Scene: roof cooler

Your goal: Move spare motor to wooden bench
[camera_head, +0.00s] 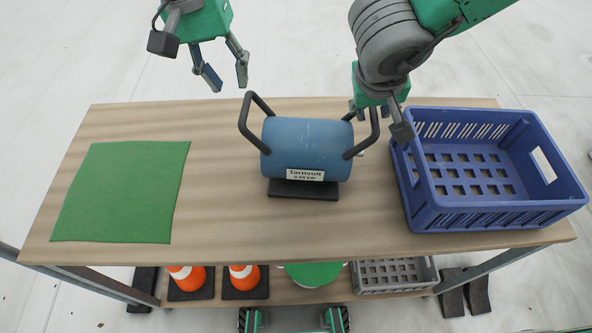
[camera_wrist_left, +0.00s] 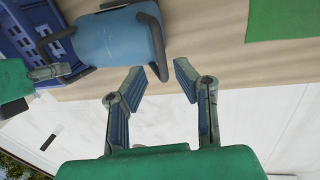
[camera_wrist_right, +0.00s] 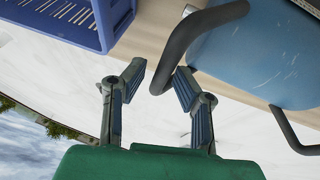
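The spare motor (camera_head: 305,140) is a blue cylinder with a white label, a dark foot plate and a dark handle at each end. It sits on the wooden bench (camera_head: 225,220) between a green mat and a blue crate. My right gripper (camera_head: 378,118) is at the motor's right handle (camera_head: 368,137). In the right wrist view, its open fingers (camera_wrist_right: 158,82) are apart with a bend of the handle between the tips; contact is unclear. My left gripper (camera_head: 227,80) is open and empty beyond the bench's far edge, left of the motor and apart from its left handle (camera_head: 248,120).
The green mat (camera_head: 122,190) lies flat on the bench's left. The blue crate (camera_head: 480,218) stands at the right, close to my right gripper. Traffic cones (camera_head: 243,277) and a grey crate (camera_head: 394,286) are on the lower shelf. Bench top between mat and motor is clear.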

